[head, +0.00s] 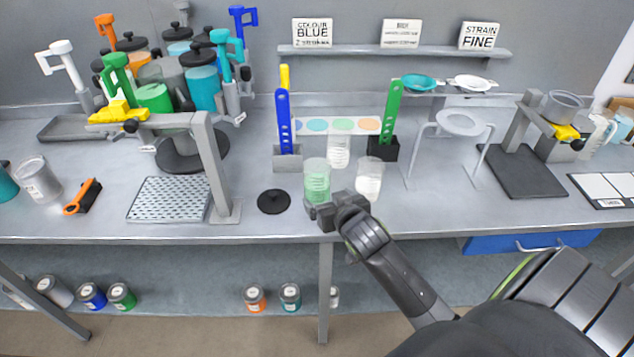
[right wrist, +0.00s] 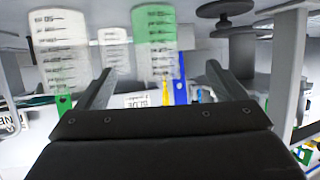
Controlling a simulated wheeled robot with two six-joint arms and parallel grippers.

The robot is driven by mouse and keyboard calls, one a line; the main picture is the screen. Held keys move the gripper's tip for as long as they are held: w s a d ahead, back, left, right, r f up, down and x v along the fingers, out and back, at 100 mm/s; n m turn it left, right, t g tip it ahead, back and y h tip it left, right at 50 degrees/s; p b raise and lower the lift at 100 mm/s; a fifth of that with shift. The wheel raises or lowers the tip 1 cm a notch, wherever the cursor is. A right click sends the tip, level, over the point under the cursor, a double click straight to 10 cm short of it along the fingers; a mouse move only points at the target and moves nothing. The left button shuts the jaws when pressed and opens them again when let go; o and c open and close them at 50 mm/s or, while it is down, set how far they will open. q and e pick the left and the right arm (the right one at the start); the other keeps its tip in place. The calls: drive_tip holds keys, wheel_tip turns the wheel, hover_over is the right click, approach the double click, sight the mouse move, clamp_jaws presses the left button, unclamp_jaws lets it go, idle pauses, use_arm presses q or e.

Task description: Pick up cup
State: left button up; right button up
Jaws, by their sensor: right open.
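Three graduated cups stand on the bench near its middle. A green-tinted cup (head: 317,180) is front left, a clear cup (head: 369,178) front right, and another clear cup (head: 339,150) behind. My right gripper (head: 326,208) is open at the front of the green cup and hides part of its base. In the right wrist view, which looks upside down, the green cup (right wrist: 155,40) shows beyond and between the spread fingers (right wrist: 158,68). The clear cup (right wrist: 62,45) is outside them to the left. I cannot tell whether a finger touches the green cup. My left gripper is not in view.
A black disc (head: 274,201) lies left of the cups. Blue (head: 283,120) and green (head: 391,117) upright gauges stand behind. A perforated tray (head: 169,199) and metal post (head: 211,165) are further left. A white stand (head: 461,124) is to the right.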

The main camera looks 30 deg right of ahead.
sight(322, 188)
drive_tip(key=x, duration=0.5)
drive_tip(key=shift+d+p, duration=0.1)
drive_tip(key=shift+p, duration=0.25)
drive_tip(key=shift+w+d+f, duration=0.15)
drive_tip(key=shift+w+f, duration=0.05)
drive_tip(key=shift+w, duration=0.2)
drive_tip(key=shift+f+p+x, duration=0.2)
drive_tip(key=shift+p+x, duration=0.5)
drive_tip(key=shift+x, duration=1.45)
drive_tip(key=shift+s+d, duration=0.15)
drive_tip(key=shift+d, duration=0.05)
drive_tip(key=shift+c, duration=0.3)
drive_tip(key=c, duration=1)
drive_tip(key=shift+c, duration=0.9)
drive_tip(key=shift+r, duration=0.1)
